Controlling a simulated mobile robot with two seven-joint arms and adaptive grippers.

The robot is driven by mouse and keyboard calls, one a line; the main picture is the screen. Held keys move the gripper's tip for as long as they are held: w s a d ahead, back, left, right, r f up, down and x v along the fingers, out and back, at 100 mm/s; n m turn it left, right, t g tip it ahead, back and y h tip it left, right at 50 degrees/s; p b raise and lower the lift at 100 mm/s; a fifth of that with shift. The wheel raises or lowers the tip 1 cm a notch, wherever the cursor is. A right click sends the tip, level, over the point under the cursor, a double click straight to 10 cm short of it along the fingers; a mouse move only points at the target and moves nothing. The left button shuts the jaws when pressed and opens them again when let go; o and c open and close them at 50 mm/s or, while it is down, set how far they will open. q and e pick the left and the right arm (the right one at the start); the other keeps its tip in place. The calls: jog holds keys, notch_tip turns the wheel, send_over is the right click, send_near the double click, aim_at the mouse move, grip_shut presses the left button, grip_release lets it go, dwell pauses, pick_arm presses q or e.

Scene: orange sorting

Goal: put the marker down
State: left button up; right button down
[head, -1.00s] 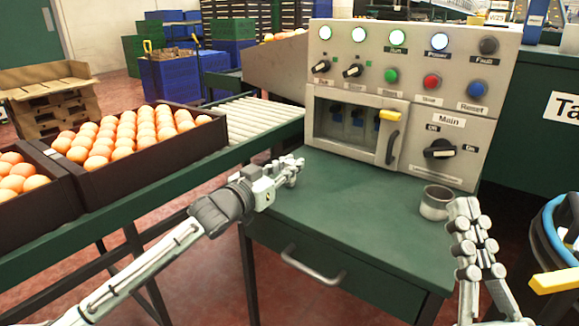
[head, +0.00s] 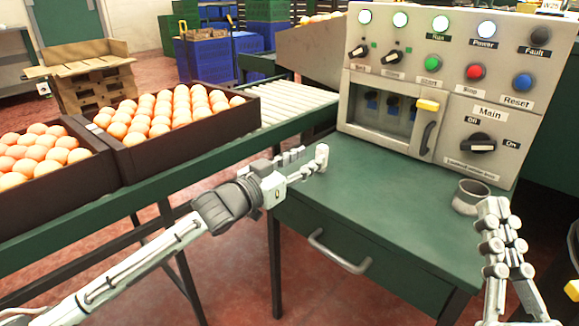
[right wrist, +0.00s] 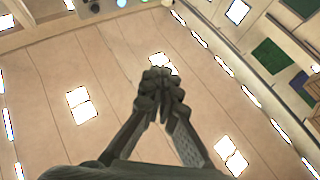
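I cannot make out a marker in either view. My left gripper (head: 311,160) is over the left part of the green table (head: 385,215). Its fingers are spread, with one pale fingertip turned up, and I see nothing between them. A small grey cup (head: 468,197) stands on the right side of the table, beside my right gripper (head: 493,205). My right gripper points up with its fingertips together; in the right wrist view its fingers (right wrist: 161,85) meet with nothing visible between them.
A grey control box (head: 440,70) with lights, knobs and a small door stands at the table's back. Crates of oranges (head: 190,140) sit on the conveyor (head: 290,101) at left. The table's middle is clear. A drawer handle (head: 338,252) is at the front.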

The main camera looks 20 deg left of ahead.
pick_arm(q)
jog(key=s+d+h, duration=0.2)
jog(key=s+d, duration=0.6)
jog(key=s, duration=0.5)
jog(key=s+d+r+t, duration=0.5)
jog(key=s+r, duration=0.4)
jog(key=r, duration=0.1)
jog(key=shift+s+r+n+y, duration=0.25)
jog(key=shift+s+n+y, duration=0.05)
pick_arm(e)
jog(key=shift+w+a+f+g, duration=0.2)
jog(key=shift+f+g, duration=0.2)
jog(key=shift+f, duration=0.25)
jog(key=shift+s, duration=0.15)
